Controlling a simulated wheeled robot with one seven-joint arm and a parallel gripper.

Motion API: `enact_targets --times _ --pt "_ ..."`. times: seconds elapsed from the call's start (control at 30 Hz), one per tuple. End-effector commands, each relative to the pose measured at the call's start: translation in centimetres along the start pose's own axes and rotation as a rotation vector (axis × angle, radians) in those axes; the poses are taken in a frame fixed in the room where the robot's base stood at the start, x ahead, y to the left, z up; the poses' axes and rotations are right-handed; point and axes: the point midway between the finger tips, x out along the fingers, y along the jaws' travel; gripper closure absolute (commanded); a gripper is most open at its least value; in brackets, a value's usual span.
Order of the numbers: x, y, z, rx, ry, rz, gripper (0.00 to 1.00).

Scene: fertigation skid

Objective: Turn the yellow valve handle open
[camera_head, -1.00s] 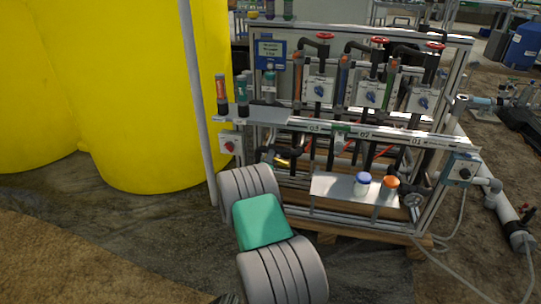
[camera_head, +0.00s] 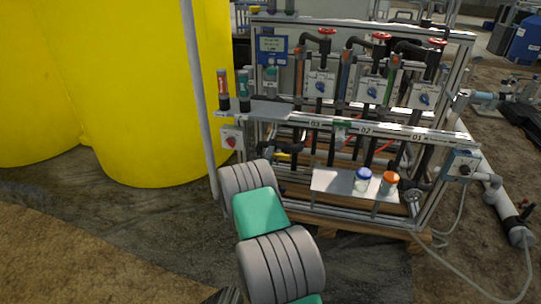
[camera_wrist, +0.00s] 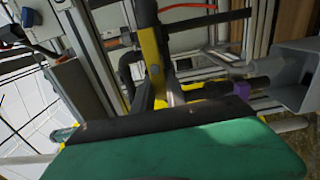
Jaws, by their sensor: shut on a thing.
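The yellow valve handle (camera_wrist: 151,62) shows in the wrist view as a narrow yellow strip beside a black pipe, running down toward my gripper. My gripper (camera_wrist: 162,92) is shut on the handle's lower end, just beyond its green housing at the bottom of the view. The housing hides part of the grip. In the head view, a small bit of yellow (camera_head: 284,155) shows low at the left end of the skid, just past my arm. My gripper is mostly hidden there behind my arm.
The skid frame (camera_head: 380,134) carries black pipes, red-topped valves and grey boxes with blue knobs. A shelf (camera_head: 330,184) holds a white jar with a blue lid (camera_head: 362,179) and an orange-lidded jar (camera_head: 389,183). Large yellow tanks (camera_head: 150,90) stand left. Floor at lower left is clear.

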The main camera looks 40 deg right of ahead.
Motion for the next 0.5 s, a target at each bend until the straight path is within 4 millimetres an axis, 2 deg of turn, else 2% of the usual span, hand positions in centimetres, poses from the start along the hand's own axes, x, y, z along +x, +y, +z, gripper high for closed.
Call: enact_targets --times 0.07,0.1,0.3,0.37,0.5 --pt "-0.05 -0.14 0.04 -0.003 0.0 -0.002 1.0" --pt "-0.05 -0.14 0.04 -0.003 0.0 -0.002 0.82" --pt "-0.03 -0.08 0.03 -0.001 0.0 -0.001 0.66" --pt "-0.02 -0.06 0.02 -0.001 0.0 -0.001 0.62" --pt "-0.01 -0.04 0.02 0.0 0.0 -0.001 0.62"
